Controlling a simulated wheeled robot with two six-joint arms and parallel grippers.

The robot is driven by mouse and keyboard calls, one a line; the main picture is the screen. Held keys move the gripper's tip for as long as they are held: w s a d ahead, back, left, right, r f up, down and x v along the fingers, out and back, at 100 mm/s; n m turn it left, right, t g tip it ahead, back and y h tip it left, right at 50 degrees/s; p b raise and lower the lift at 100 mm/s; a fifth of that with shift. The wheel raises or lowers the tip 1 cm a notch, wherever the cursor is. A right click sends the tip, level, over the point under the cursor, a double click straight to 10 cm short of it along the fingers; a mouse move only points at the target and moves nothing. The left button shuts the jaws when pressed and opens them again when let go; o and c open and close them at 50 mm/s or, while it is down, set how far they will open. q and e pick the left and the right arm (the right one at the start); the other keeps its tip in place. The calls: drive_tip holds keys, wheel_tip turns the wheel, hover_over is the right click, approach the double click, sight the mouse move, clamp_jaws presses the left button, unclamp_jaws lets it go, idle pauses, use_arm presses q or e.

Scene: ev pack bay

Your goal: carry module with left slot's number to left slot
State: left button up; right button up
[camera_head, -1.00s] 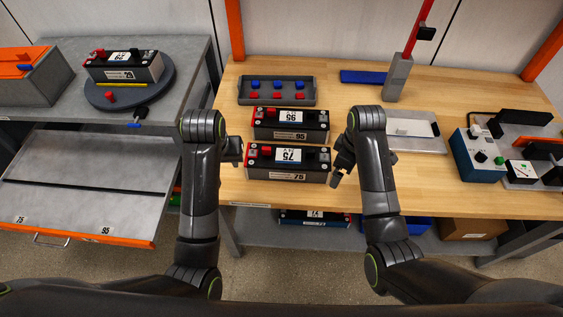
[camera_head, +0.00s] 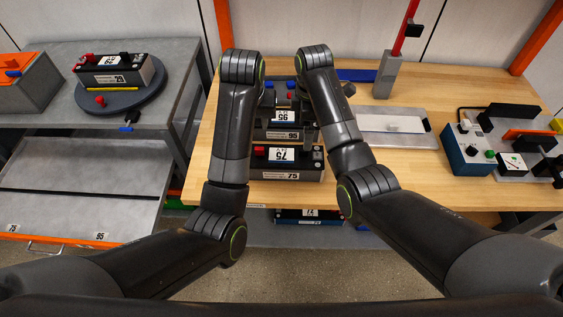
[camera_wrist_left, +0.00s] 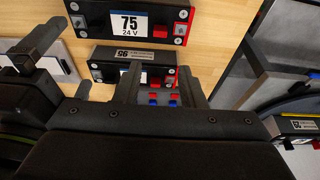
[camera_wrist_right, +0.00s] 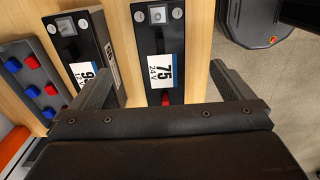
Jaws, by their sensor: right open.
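The black module labelled 75 (camera_head: 300,164) lies at the front of the wooden bench. It also shows in the left wrist view (camera_wrist_left: 100,15) and the right wrist view (camera_wrist_right: 150,45). The module labelled 95 (camera_head: 270,134) lies just behind it. A grey drawer (camera_head: 85,170) at left has the labels 75, at its left, and 95. Both slots look empty. My left gripper (camera_wrist_left: 158,70) is open and empty, over the back of module 95 and the terminal tray. My right gripper (camera_wrist_right: 163,72) is open, its fingers spread wider than module 75 and apart from it.
The terminal tray (camera_wrist_left: 165,100) with red and blue caps stands behind the modules. A turntable (camera_head: 120,101) at left carries another module (camera_head: 115,75). Right of my arms are a grey plate (camera_head: 390,138) and a blue test box (camera_head: 466,155). Another module (camera_head: 310,218) lies on the shelf below.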

sight(304, 156)
use_arm(q)
drive_tip(key=x, duration=1.6)
drive_tip(key=shift+a+f, duration=0.1)
use_arm(e)
wheel_tip(304, 156, down, 16)
drive_tip(key=shift+f, duration=0.15)
use_arm(q)
drive_tip(key=c, duration=0.7)
use_arm(e)
drive_tip(key=c, duration=0.7)
use_arm(q)
clamp_jaws()
use_arm(e)
drive_tip(key=c, duration=1.3)
use_arm(q)
drive_tip(key=shift+w, duration=0.1)
use_arm(e)
drive_tip(key=shift+o, duration=0.2)
drive_tip(key=shift+w, duration=0.15)
